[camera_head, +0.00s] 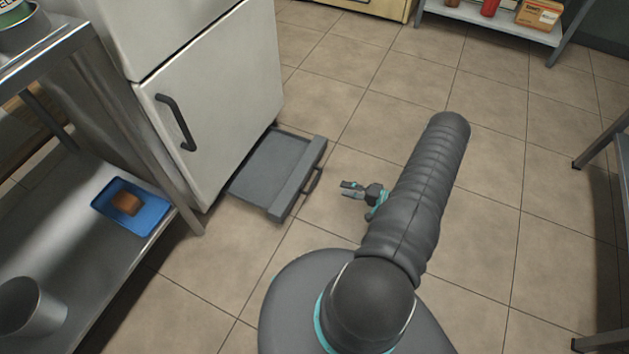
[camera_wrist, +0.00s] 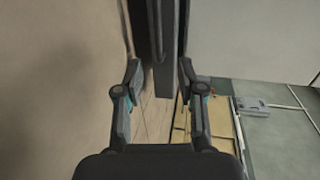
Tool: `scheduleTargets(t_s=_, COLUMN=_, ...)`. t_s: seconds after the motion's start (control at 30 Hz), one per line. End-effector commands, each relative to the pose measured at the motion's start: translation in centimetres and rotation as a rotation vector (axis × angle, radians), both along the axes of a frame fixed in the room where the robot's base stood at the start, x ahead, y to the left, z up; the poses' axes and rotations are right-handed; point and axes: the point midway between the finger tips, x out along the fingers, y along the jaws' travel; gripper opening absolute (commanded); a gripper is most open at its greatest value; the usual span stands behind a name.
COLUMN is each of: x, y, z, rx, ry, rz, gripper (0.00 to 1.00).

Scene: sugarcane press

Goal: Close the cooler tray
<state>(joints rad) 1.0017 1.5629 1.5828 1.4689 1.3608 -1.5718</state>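The cooler tray (camera_head: 270,167) is a flat dark grey drawer, pulled out at floor level from under the white cooler (camera_head: 222,100). Its raised front (camera_head: 298,178) carries a dark handle (camera_head: 314,181) on the outer side. My gripper (camera_head: 349,189) is low over the floor, to the right of the handle, with its fingers pointing left toward the tray and a gap between them. In the wrist view, my two fingers (camera_wrist: 160,75) are apart with nothing clamped. A dark upright bar (camera_wrist: 164,40), seemingly the tray front or handle, shows beyond and between them.
A metal shelf table (camera_head: 75,215) with a blue tray (camera_head: 130,207) and a grey pot (camera_head: 30,306) stands at left. Another shelf (camera_head: 490,17) stands at the back. The tiled floor (camera_head: 480,200) around the tray is clear.

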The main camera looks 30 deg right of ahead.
Motion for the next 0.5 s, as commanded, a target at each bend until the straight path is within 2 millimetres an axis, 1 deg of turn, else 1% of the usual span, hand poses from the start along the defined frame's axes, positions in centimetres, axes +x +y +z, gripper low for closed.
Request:
scheduleTargets(t_s=0.1, x=0.2, y=0.3, z=-0.5, rx=0.0, ry=-0.004, rz=-0.01, gripper=0.39)
scheduleTargets(t_s=0.23, x=1.3, y=1.2, z=-0.8, rx=0.001, ry=-0.003, rz=-0.007, gripper=0.39)
scheduleTargets(t_s=0.5, x=5.1, y=4.2, z=-1.8, rx=0.0, ry=-0.003, rz=-0.005, gripper=0.39)
